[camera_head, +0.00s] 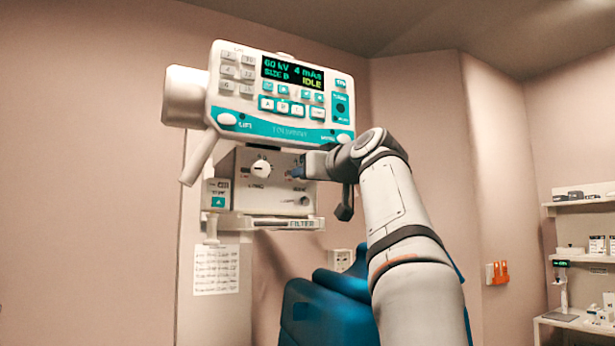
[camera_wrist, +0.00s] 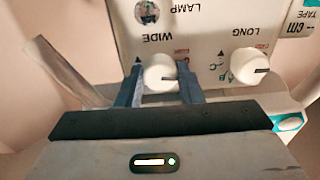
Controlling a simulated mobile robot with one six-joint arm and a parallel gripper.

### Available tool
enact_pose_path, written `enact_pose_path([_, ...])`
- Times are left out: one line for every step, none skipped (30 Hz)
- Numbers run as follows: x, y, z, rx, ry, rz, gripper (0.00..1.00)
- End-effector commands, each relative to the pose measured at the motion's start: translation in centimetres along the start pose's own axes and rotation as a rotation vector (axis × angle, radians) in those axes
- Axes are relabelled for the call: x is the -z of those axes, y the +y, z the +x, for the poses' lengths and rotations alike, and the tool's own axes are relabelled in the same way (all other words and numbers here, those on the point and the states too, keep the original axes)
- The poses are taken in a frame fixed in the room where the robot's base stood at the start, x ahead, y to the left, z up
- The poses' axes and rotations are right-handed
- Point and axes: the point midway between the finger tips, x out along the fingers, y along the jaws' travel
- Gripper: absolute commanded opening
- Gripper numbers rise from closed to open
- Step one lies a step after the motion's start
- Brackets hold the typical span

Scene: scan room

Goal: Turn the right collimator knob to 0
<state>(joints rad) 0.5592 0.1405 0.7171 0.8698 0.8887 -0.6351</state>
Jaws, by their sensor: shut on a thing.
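The right collimator knob (camera_wrist: 158,70), white and round, sits by the upside-down word WIDE in the wrist view. My gripper (camera_wrist: 161,80) is shut on it, with one blue-grey finger on each side. A dark pointer line shows on the knob's face, towards the right finger; the scale around it is mostly covered by the fingers. In the head view my gripper (camera_head: 297,172) reaches the right side of the collimator front (camera_head: 240,195) and hides this knob.
The left knob (camera_head: 261,168), marked LONG, is free and also shows in the wrist view (camera_wrist: 250,65). The lamp button (camera_head: 304,201) is below my gripper. The control panel (camera_head: 285,95) overhangs above, reading IDLE. The filter rail (camera_head: 270,222) runs below. A handle (camera_head: 205,155) hangs at left.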

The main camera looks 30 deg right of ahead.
Motion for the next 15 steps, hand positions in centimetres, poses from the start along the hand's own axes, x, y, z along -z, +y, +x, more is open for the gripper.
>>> enact_pose_path([-0.13,0.02,0.05,0.002,-0.003,-0.026,0.1])
enact_pose_path([-0.12,0.02,0.06,0.002,-0.003,-0.042,0.1])
enact_pose_path([-0.11,0.03,0.06,0.003,-0.004,-0.06,0.1])
enact_pose_path([-0.09,0.03,0.06,0.003,-0.004,-0.073,0.1])
enact_pose_path([-0.09,0.03,0.06,0.004,-0.005,-0.086,0.1])
enact_pose_path([-0.1,0.04,0.07,0.004,-0.005,-0.099,0.1])
enact_pose_path([-0.1,0.05,0.08,0.004,-0.006,-0.108,0.1])
enact_pose_path([-0.1,0.05,0.08,0.005,-0.006,-0.117,0.1])
enact_pose_path([-0.1,0.05,0.08,0.005,-0.007,-0.126,0.1])
enact_pose_path([-0.1,0.05,0.08,0.005,-0.007,-0.132,0.1])
enact_pose_path([-0.1,0.04,0.08,0.006,-0.008,-0.137,0.1])
enact_pose_path([-0.09,0.04,0.07,0.006,-0.008,-0.143,0.1])
enact_pose_path([-0.09,0.04,0.07,0.006,-0.008,-0.147,0.1])
enact_pose_path([-0.08,0.03,0.07,0.006,-0.008,-0.15,0.1])
enact_pose_path([-0.07,0.03,0.06,0.006,-0.008,-0.153,0.1])
